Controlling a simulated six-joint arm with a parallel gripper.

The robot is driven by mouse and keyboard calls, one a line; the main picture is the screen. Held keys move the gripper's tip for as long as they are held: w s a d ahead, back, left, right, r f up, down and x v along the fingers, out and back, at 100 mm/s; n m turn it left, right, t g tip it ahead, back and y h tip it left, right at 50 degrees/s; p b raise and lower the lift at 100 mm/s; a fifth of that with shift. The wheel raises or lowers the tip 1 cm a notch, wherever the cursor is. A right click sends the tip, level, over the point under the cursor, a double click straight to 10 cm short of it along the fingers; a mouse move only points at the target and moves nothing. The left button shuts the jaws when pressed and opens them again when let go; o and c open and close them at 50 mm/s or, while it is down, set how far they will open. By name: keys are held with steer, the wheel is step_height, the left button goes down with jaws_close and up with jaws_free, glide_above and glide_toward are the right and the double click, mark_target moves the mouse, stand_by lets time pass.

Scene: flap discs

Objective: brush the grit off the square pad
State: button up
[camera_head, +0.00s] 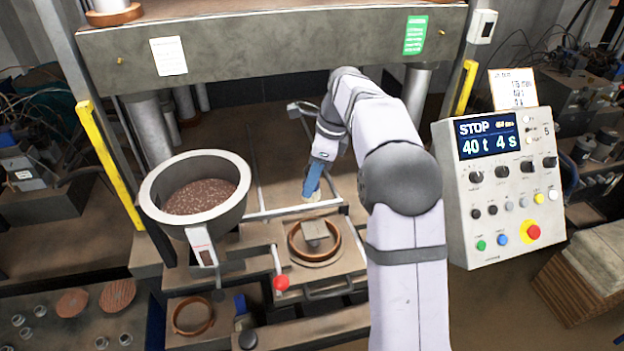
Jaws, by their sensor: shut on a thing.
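The square pad (314,229) is a small grey-brown block inside a copper-coloured ring (293,243) on the press's front plate. Any grit on it is too small to make out. My gripper (319,165) is behind and above the pad, shut on a blue-handled brush (312,182). The brush points down, slightly tilted, with pale bristles at its lower end. The bristles are apart from the pad, near the frame bar behind it. My arm comes in from the right and hides part of the press bed; the fingertips are small and partly hidden.
A hopper of brown granules (200,196) stands left of the pad. A red-knobbed lever (281,283) rises at front left. The control box (497,180) reads "STOP 40 t 4 s" at right. The press beam (290,55) spans above. Another copper ring (193,316) lies lower left.

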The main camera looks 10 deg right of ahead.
steer(key=shift+f, duration=2.35)
steer(key=s+f+b, duration=0.1)
steer(key=s+b, duration=0.1)
steer(key=b, duration=0.2)
steer(key=s+f+b, duration=0.1)
steer(key=s+b, duration=0.1)
steer(key=b, duration=0.2)
steer(key=s+f+b, duration=0.1)
steer(key=s+b, duration=0.2)
steer(key=b, duration=0.1)
steer(key=shift+f, duration=0.3)
steer(key=shift+b, duration=0.3)
steer(key=shift+w+r+p, duration=0.4)
steer(key=shift+r+p, duration=0.15)
steer(key=shift+p, duration=0.5)
steer(key=shift+w+f+p, duration=0.15)
steer(key=shift+w+p, duration=0.95)
steer(key=shift+p, duration=0.05)
steer(key=w+p, duration=0.1)
steer(key=p, duration=0.1)
steer(key=w+r+p, duration=0.1)
steer(key=p, duration=0.1)
steer(key=w+r+p, duration=0.1)
steer(key=w+p, duration=0.1)
steer(key=shift+w+r+p, duration=0.1)
steer(key=shift+p, duration=0.3)
steer(key=shift+r+p, duration=0.5)
steer(key=shift+r, duration=2.25)
